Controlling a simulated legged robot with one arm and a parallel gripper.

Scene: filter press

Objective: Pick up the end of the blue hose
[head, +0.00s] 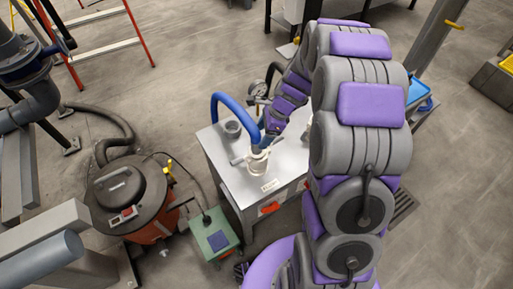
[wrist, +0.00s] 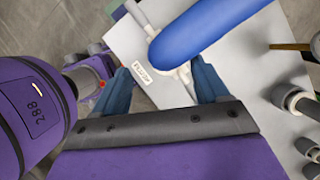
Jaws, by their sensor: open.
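The blue hose (head: 228,108) arches over a pale grey work table and comes down at a white fitting (head: 257,163). In the wrist view the blue hose (wrist: 215,28) crosses the top, large and close, and the white fitting (wrist: 180,72) shows below it. My gripper (wrist: 160,68) is open, with one blue finger on each side of the fitting. Nothing is seen gripped. In the head view my gripper (head: 267,138) is beside the hose's lower end, partly hidden by my arm. I cannot tell whether a finger touches the hose.
The table (head: 233,183) also carries a grey cup-like part (head: 232,129) and a pressure gauge (head: 257,90). A drum vacuum (head: 130,192) and a green box (head: 214,236) stand to the left. An orange ladder (head: 103,50) is behind.

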